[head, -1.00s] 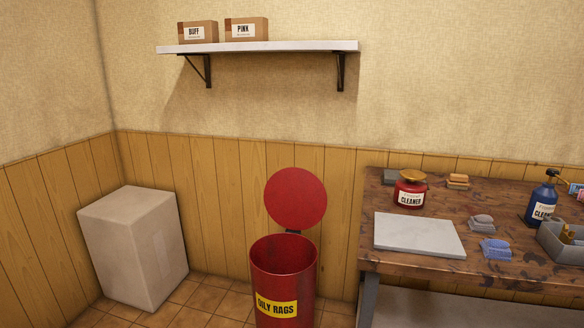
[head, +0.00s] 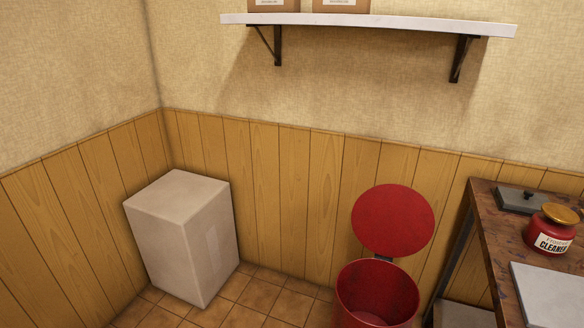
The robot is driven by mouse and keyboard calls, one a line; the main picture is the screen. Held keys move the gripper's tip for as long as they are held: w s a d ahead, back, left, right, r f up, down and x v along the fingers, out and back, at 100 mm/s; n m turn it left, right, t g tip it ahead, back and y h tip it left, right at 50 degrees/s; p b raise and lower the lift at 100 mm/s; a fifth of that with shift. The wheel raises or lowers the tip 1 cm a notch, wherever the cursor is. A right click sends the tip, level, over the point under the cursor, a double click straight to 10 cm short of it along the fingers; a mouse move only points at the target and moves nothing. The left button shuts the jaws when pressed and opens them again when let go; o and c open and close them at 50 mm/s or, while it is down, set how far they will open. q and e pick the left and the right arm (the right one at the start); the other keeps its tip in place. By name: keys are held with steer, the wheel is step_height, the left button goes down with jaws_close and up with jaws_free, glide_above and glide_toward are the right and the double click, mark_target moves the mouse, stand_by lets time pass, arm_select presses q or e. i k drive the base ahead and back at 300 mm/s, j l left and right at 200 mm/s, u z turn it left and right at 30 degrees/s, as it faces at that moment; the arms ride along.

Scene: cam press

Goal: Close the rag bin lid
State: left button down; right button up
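The rag bin (head: 347,305) is a red metal can at the lower right of the head view, and its lower part is cut off by the frame edge. Its round red lid (head: 392,221) stands open, upright behind the mouth at the hinge. The inside of the bin shows and looks mostly empty, though its bottom is only partly in view. Neither of my grippers is in view.
The wooden workbench (head: 492,222) stands right of the bin, with a red cleaner jar (head: 552,232) and a pale slab (head: 550,295). A large pale box (head: 180,240) stands on the floor to the left. A white shelf (head: 370,24) hangs above. Tiled floor lies between box and bin.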

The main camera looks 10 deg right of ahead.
mark_target(391, 221)
steer(key=i+j+u, duration=0.25)
steer(key=i, duration=0.25)
steer(key=i+u, duration=0.3)
steer(key=i, duration=0.2)
steer(key=i+z, duration=0.45)
steer(key=i+j+z, duration=0.15)
steer(key=i+z, duration=0.3)
steer(key=k, duration=0.05)
